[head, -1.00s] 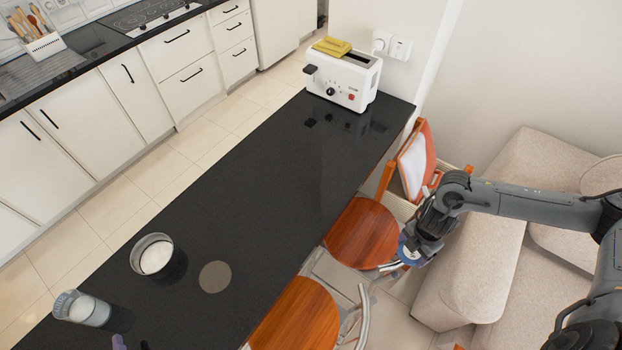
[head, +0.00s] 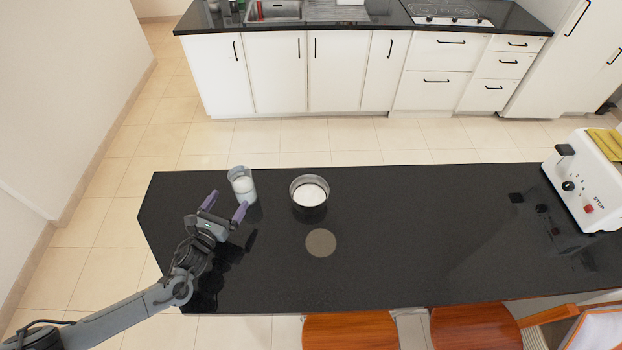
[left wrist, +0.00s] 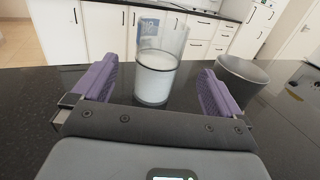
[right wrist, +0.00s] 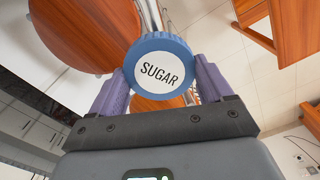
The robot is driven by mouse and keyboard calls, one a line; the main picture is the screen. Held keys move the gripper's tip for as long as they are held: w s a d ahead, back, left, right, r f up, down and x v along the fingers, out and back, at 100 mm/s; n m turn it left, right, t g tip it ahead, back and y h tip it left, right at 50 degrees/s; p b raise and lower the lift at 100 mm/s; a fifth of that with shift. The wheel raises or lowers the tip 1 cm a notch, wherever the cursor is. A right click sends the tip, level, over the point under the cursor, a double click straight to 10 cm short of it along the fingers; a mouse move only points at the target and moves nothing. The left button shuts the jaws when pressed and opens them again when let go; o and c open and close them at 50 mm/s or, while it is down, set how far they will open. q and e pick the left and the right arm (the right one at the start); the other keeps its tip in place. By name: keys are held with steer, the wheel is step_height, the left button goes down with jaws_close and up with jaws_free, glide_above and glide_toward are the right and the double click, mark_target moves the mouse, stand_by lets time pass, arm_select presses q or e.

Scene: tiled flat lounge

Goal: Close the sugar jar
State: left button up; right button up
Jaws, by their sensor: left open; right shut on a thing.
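The sugar jar (head: 243,189) is an open clear glass with white contents, standing upright on the black counter. It also shows in the left wrist view (left wrist: 155,80), straight ahead of my left gripper. My left gripper (head: 224,206) is open, with its purple fingers pointing at the jar from the near side. The jar appears just beyond the fingertips; I see no contact. The blue round lid (right wrist: 160,68) with a white face reading SUGAR is held in my right gripper (right wrist: 160,83), shut on its rim, away from the jar. My right gripper is outside the head view.
A round metal container (head: 309,197) with white contents stands right of the jar. A flat grey disc (head: 320,243) lies nearer. A white toaster (head: 585,185) stands at the far right. The counter between is clear. Wooden chairs (head: 350,332) line the near edge.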

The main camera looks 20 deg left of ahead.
mark_target(237, 189)
arm_select(q)
steer(key=w, duration=0.5)
steer(key=shift+w+d, duration=0.15)
steer(key=shift+w, duration=0.25)
steer(key=shift+w+r, duration=0.2)
steer(key=shift+w, duration=2.4)
steer(key=shift+r, duration=0.1)
steer(key=c, duration=1.4)
steer(key=shift+o, duration=0.2)
steer(key=shift+r, duration=0.2)
